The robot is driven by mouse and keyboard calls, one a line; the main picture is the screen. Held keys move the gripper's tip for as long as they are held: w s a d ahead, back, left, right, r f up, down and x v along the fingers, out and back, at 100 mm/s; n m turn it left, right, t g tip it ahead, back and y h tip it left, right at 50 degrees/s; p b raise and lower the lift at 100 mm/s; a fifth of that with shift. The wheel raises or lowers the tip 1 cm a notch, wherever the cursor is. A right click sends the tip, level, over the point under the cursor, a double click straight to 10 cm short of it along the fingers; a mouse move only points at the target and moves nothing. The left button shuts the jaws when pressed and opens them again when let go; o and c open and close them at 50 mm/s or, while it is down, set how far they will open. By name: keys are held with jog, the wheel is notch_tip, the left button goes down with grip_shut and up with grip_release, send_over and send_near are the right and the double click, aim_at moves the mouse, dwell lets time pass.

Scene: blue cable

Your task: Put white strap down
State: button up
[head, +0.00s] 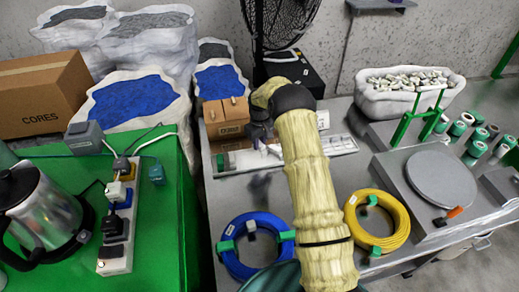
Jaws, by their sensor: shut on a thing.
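My gripper (262,143) is at the far side of the grey table, just above a long pale tray (333,146). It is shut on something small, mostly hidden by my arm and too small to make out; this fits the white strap. I cannot tell whether it touches the tray. A blue cable coil (232,262) with green clips lies near the front of the table, left of my sleeved arm. A small pale piece shows at its top edge.
A yellow cable coil (402,218) lies right of my arm, beside a grey machine with a round plate (440,178). Small cardboard boxes (226,117) stand left of my gripper. A white sack (408,98) and a black fan (278,22) are behind.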

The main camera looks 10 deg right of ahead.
aim_at(260, 149)
jog(key=shift+f, duration=1.85)
jog(key=shift+f, duration=0.1)
jog(key=o, duration=0.9)
notch_tip(260, 149, up, 11)
jog(key=shift+d+r, duration=0.1)
jog(key=shift+r, duration=0.05)
jog(key=shift+s+r, duration=0.15)
jog(key=shift+r, duration=0.35)
